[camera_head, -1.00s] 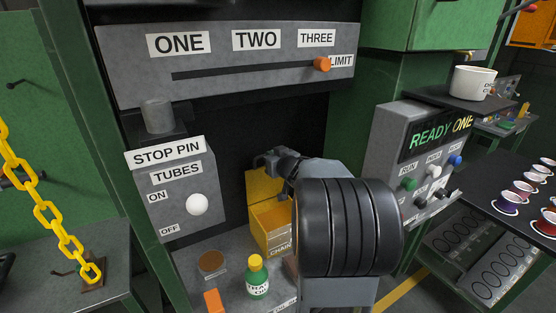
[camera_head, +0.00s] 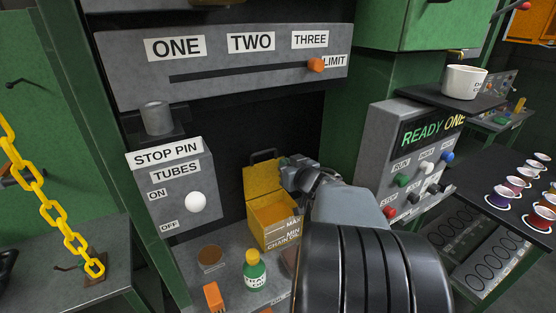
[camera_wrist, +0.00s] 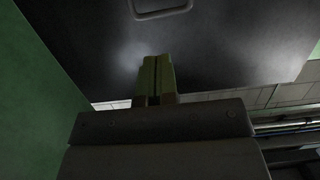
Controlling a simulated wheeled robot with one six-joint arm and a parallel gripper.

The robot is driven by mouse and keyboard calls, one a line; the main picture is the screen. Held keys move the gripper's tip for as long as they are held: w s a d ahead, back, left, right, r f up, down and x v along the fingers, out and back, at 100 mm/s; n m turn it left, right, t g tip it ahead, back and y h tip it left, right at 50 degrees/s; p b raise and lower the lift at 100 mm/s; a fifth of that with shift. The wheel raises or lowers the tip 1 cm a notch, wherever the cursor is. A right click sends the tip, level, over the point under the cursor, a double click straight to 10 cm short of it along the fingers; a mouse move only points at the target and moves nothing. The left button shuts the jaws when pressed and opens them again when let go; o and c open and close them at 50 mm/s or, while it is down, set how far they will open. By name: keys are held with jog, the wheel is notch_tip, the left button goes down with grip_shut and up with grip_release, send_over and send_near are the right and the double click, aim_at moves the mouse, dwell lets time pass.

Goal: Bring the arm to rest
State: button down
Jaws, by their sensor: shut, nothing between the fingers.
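My gripper (camera_wrist: 155,80) shows in the wrist view with its two fingers together and nothing between them. A dark panel with a handle-like outline lies beyond the fingertips. In the head view my arm reaches from the lower right toward the middle, its far end just right of the yellow chain oil box (camera_head: 270,208). I cannot make out the fingertips there, nor tell whether the arm touches the box.
Left of the arm stand a stop pin panel (camera_head: 178,215) and a green bottle (camera_head: 255,272). A slider panel (camera_head: 225,95) is above. To the right are a control box (camera_head: 385,150), a white cup (camera_head: 464,82) and a shelf of coloured cups (camera_head: 500,200).

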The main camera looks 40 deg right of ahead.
jog(key=s+d+f+m+g+h, duration=0.4)
jog(key=s+d+f+g+h, duration=0.15)
jog(key=s+g, duration=0.3)
jog(key=s+a+n+g+y, duration=0.1)
jog(key=s+a+n+y, duration=0.1)
jog(key=a, duration=1.1)
jog(key=s+a+f+n+g+y, duration=0.1)
jog(key=a+n+y, duration=0.2)
jog(key=a, duration=1.1)
jog(key=shift+s+a+f+g+y, duration=0.15)
jog(key=shift+s+a+g+y, duration=0.2)
jog(key=shift+y, duration=0.9)
jog(key=shift+d, duration=0.25)
